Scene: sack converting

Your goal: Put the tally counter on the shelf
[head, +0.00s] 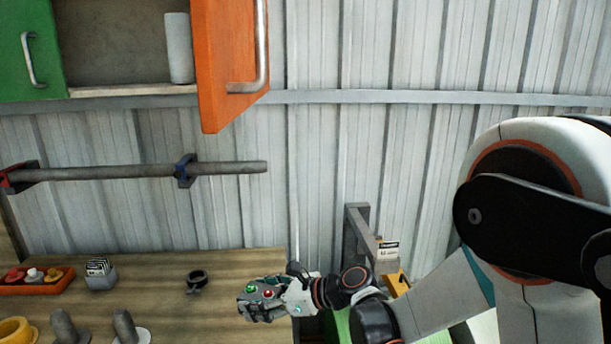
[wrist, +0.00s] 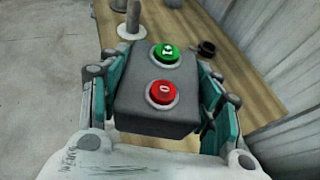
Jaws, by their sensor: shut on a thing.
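My gripper (head: 262,298) is shut on a dark grey button box (wrist: 150,122) with a green button marked I and a red button marked 0. The fingers press its two sides, above the right end of the wooden bench. I see no thing that I can surely name as the tally counter. A small black ring-shaped thing (head: 196,279) lies on the bench, left of my gripper; it also shows in the wrist view (wrist: 207,48). A wall cabinet shelf (head: 130,90) is at the upper left, above the bench.
The cabinet's green door (head: 30,50) and orange door (head: 228,60) stand open. A pale cylinder (head: 178,47) stands on the shelf's right part. A pipe (head: 110,172) runs below. An orange tray (head: 40,286), a card holder (head: 101,275) and spindles (head: 66,326) occupy the bench (head: 160,262).

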